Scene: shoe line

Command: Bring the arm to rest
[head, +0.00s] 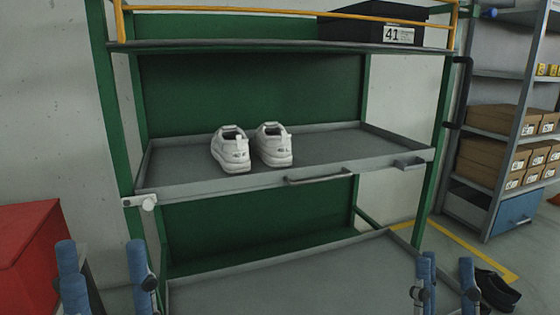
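My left gripper (104,278) shows at the bottom left with blue fingers pointing up. Its fingers are apart with nothing between them. My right gripper (447,282) shows at the bottom right, also with blue fingers apart and nothing between them. Both are in front of the green-framed rack, low in the view and clear of its middle shelf. The lower parts of both grippers and most of the arms are outside the picture.
A pair of white shoes (252,148) stands on the rack's grey middle shelf (330,150). A black box (385,24) marked 41 is on top. The lower shelf (300,282) looks empty. Black shoes (496,290) are beside my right gripper. A red box (28,250) stands left.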

